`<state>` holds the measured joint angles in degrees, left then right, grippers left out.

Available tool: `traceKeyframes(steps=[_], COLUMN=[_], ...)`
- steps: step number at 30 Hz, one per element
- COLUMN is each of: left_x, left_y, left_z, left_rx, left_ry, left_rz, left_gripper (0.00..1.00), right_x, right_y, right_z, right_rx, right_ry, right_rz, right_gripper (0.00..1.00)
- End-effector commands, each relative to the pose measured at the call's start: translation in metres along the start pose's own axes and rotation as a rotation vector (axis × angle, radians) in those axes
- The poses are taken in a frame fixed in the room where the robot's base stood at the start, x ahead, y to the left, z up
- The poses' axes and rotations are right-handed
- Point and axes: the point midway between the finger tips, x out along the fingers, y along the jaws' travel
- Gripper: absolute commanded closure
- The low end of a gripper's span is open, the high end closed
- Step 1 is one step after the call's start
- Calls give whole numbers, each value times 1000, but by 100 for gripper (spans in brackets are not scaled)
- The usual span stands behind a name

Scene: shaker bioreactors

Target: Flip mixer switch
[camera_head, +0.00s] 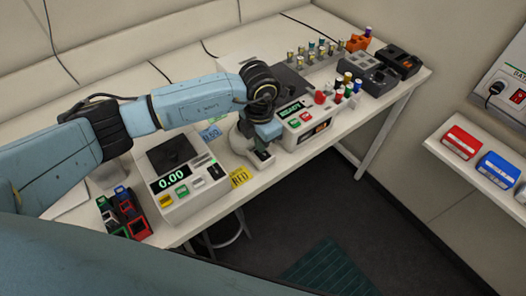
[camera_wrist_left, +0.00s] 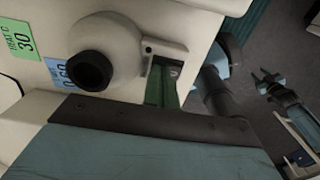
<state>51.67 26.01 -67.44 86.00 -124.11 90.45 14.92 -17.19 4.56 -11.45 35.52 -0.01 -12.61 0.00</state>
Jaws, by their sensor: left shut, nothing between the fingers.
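The white mixer (camera_head: 237,142) stands near the front edge of the bench, partly hidden by my left arm. In the left wrist view the mixer (camera_wrist_left: 125,60) shows its black round cup (camera_wrist_left: 90,70) and a small light panel (camera_wrist_left: 165,47) at its front. My left gripper (camera_head: 267,145) is shut and empty, pointing down at the mixer's front. In the left wrist view the green fingertips (camera_wrist_left: 162,83) are right beside that panel. I cannot tell whether they touch it. The switch lever's position is not clear.
A scale (camera_head: 187,178) reading 0.00 stands left of the mixer. A device showing READY (camera_head: 305,122) stands close on the right. Racks of vials (camera_head: 318,57) are at the back. Floor in front is mostly clear.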

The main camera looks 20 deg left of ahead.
Motion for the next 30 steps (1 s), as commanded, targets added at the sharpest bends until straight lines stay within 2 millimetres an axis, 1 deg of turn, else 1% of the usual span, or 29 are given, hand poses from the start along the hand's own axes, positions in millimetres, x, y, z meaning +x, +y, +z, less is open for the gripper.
traceKeyframes(steps=[2, 5, 24, 30], left_x=[1, -4, -57, -69], left_y=[-1, -1, 0, 0], left_z=[-1, -1, -1, -1], left_rx=[0, 0, 0, -1], left_ry=[4, 5, 3, 4], left_rz=[-1, -1, 0, 0], left_gripper=[100, 100, 100, 100], right_x=[-1, -5, -39, -46], right_y=[0, 0, 1, 1], right_z=[0, 0, -4, -4], right_rx=[0, 0, 0, 0], right_ry=[0, 0, 0, 0], right_rz=[0, 0, 0, 0], right_gripper=[64, 64, 64, 64])
